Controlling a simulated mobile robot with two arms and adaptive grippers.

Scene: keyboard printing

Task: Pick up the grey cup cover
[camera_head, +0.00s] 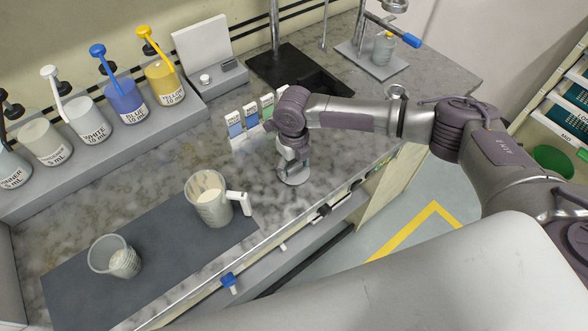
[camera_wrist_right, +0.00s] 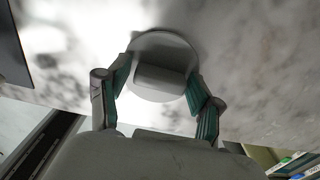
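The grey cup cover (camera_wrist_right: 160,78) is a round disc with a raised block handle. In the head view the cover (camera_head: 294,177) is at or just above the marble counter. My right gripper (camera_head: 289,163) points down over it. Whether the disc still rests on the counter is hard to tell. My left gripper is not in view.
A white-handled measuring cup (camera_head: 213,205) and a smaller cup (camera_head: 122,262) stand on the dark mat (camera_head: 70,292). Labelled ink bottles (camera_head: 122,98) line the back left. Small colour-labelled boxes (camera_head: 250,115) stand behind my gripper. The counter's front edge is close to the cover.

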